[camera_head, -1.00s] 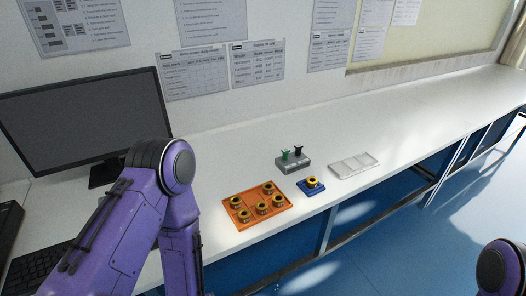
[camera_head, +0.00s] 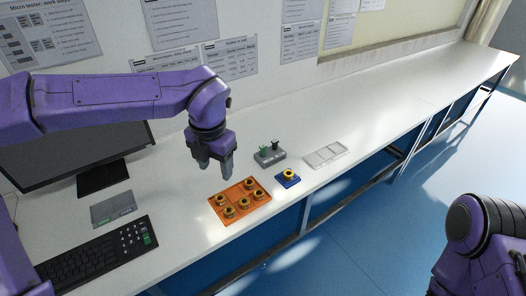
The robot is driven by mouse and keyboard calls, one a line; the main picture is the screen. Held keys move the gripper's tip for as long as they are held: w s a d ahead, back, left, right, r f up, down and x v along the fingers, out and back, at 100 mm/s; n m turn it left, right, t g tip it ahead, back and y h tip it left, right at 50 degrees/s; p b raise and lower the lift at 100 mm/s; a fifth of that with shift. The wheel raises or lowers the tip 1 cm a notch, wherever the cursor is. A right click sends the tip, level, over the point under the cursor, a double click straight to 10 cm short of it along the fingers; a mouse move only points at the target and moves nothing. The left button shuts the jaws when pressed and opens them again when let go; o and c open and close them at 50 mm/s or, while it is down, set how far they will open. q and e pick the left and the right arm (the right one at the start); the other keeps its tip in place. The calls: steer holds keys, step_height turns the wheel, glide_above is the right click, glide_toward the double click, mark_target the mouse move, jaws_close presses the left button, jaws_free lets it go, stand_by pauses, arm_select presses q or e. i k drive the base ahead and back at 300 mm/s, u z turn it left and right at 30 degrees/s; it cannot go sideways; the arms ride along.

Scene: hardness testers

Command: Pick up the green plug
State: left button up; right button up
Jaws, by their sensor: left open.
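The green plug (camera_head: 264,151) stands upright in a small grey block (camera_head: 270,159) on the white bench, with a black plug (camera_head: 275,144) beside it in the same block. My left gripper (camera_head: 215,168) is in the air to the left of the grey block, above the far left side of the orange tray. Its two grey fingers point down, are apart, and hold nothing. My right arm shows at the lower right, but its gripper is not in view.
An orange tray (camera_head: 233,214) holds several ring-shaped parts. A blue block (camera_head: 288,179) with a yellow-black ring and a pale compartment tray (camera_head: 326,154) stand to the right. The bench's far right is clear.

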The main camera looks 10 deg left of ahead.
mark_target(263, 153)
steer(key=i, duration=1.5)
